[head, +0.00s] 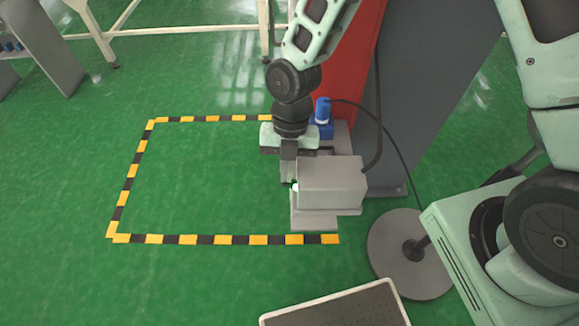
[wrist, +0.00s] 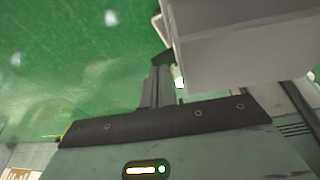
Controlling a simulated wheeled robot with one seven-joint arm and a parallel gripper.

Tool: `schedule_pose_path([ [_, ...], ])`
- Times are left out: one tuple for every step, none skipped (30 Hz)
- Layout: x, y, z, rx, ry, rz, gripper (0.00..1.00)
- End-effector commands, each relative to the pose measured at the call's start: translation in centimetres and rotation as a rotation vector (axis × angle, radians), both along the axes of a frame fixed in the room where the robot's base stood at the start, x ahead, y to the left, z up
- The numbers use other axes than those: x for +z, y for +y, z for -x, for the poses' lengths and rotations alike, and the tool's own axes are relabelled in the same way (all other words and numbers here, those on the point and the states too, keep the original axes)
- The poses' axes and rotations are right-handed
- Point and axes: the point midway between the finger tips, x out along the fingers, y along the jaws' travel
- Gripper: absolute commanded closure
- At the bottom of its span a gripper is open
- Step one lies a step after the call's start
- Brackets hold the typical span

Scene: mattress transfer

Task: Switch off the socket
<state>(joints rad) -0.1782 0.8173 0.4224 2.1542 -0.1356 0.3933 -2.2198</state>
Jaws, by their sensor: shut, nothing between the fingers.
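A grey box (head: 332,186) stands low beside the red and dark grey cabinet, with a small white part (head: 295,186) on its left side. Behind it is a blue socket or plug (head: 322,112) with a dark cable. I cannot tell which of these is the switch. My gripper (head: 288,180) points down with its fingers together and empty, right beside the box's left side near the white part. In the wrist view the fingers (wrist: 160,80) lie close to the box (wrist: 240,50), and a small bright spot (wrist: 180,82) shows between them; contact is unclear.
The cabinet (head: 435,95) rises behind the box. A round grey base (head: 400,275) stands to the right, and a dark-topped panel (head: 340,308) lies at the bottom. The green floor inside the yellow and black tape (head: 190,240) is clear.

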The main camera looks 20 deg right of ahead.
Motion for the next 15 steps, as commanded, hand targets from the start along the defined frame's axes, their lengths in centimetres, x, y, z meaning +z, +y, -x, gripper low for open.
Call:
schedule_pose_path([
  [-0.03,0.09,-0.05,0.001,0.001,0.008,1.0],
  [-0.04,0.14,-0.07,0.001,0.002,0.013,1.0],
  [-0.05,0.19,-0.07,0.001,0.004,0.021,1.0],
  [-0.07,0.23,-0.06,0.002,0.006,0.028,1.0],
  [-0.09,0.26,-0.07,0.003,0.007,0.034,1.0],
  [-0.12,0.3,-0.08,0.003,0.01,0.042,1.0],
  [-0.13,0.34,-0.09,0.002,0.012,0.048,1.0],
  [-0.15,0.37,-0.08,0.002,0.014,0.055,1.0],
  [-0.17,0.44,-0.1,0.002,0.015,0.064,1.0],
  [-0.2,0.48,-0.13,0.002,0.016,0.071,1.0],
  [-0.23,0.52,-0.14,0.002,0.018,0.08,1.0],
  [-0.27,0.57,-0.14,0.003,0.022,0.094,1.0],
  [-0.31,0.66,-0.16,0.003,0.025,0.105,1.0],
  [-0.36,0.75,-0.18,0.003,0.029,0.118,1.0],
  [-0.44,0.87,-0.19,0.003,0.034,0.139,1.0],
])
